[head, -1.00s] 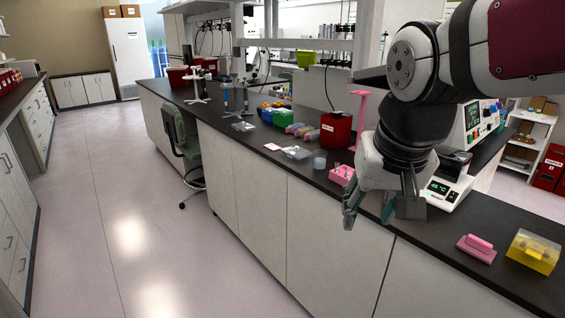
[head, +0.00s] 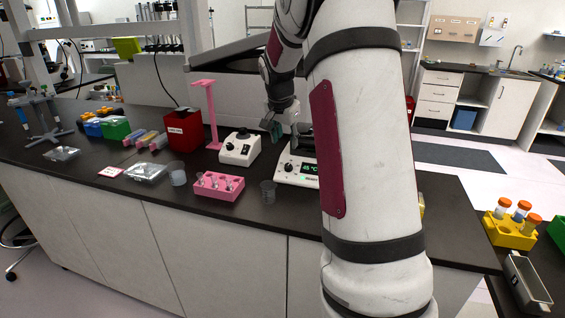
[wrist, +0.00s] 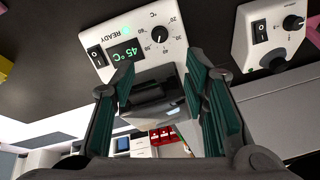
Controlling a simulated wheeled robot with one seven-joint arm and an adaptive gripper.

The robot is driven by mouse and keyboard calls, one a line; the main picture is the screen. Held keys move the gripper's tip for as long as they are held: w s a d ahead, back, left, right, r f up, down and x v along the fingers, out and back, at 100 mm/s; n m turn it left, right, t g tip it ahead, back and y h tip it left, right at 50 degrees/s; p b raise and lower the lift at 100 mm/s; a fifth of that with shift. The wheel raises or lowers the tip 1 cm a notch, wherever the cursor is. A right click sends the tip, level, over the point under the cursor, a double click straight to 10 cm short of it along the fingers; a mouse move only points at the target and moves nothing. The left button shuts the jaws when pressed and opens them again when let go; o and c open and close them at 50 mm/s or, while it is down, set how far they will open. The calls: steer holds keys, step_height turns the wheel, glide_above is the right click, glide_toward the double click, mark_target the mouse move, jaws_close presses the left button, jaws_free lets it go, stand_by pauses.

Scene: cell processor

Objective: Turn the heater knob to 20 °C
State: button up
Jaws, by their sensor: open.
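The heater (head: 293,170) is a white box on the dark bench, partly hidden by my arm in the head view. In the wrist view the heater (wrist: 122,32) appears upside down, with a green 45 °C display (wrist: 124,52), a lit READY mark and a black switch. Its black heater knob (wrist: 158,36) has a temperature scale around it; I cannot read the pointer exactly. A dark block sits behind the panel. My gripper (head: 275,127) is open above the back of the heater. In the wrist view its green-padded fingers (wrist: 160,66) are apart, with the knob beyond them, untouched.
A white device with knobs (head: 240,149) stands just left of the heater; it also shows in the wrist view (wrist: 268,33). A pink tube rack (head: 218,187), a clear cup (head: 268,190), a pink stand (head: 213,142) and a red box (head: 184,128) are nearby.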

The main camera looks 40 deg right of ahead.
mark_target(288, 165)
steer(key=x, duration=1.2)
steer(key=shift+w+f+p, duration=0.1)
steer(key=shift+f+p, duration=0.3)
steer(key=shift+f, duration=0.05)
steer(key=shift+c, duration=0.5)
jaws_close()
